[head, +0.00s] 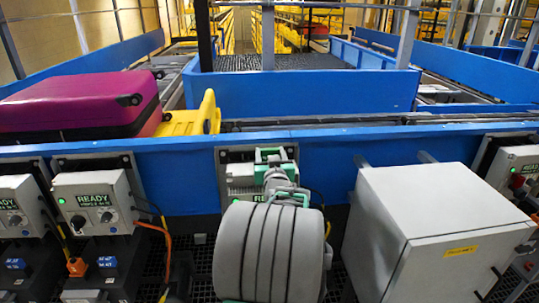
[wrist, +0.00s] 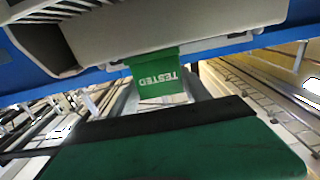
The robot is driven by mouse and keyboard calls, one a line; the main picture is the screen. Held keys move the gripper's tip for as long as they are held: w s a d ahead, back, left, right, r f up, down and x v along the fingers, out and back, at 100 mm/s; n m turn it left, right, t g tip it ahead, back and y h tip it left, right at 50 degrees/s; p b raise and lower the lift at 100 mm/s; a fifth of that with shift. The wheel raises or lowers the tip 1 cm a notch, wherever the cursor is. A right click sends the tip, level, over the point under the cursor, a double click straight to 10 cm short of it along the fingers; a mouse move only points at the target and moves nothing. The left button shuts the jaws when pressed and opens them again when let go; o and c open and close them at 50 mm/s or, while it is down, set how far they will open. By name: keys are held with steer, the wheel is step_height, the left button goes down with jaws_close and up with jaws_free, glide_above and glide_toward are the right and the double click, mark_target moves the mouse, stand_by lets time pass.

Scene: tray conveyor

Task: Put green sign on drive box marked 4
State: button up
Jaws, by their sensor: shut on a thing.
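The green sign (wrist: 153,83) shows in the wrist view as a small green plate with white "TESTED" lettering, upside down in that picture. My gripper (head: 275,158) is shut on the sign. In the head view the gripper is at the middle, in front of a grey drive box (head: 235,174), and my arm hides much of that box. Whether the sign touches the box I cannot tell. Other drive boxes stand at left (head: 92,203), far left (head: 18,205) and right (head: 520,165). Their small markings are too blurred to tell which is 4.
A blue conveyor side wall (head: 400,150) runs behind the boxes. A magenta suitcase (head: 70,100) lies in a yellow tray (head: 190,122) at the left. A grey cabinet (head: 395,235) stands at the front right. Orange cables (head: 167,245) hang beside the left box.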

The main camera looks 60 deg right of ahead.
steer(key=shift+f, duration=0.15)
steer(key=o, duration=1.5)
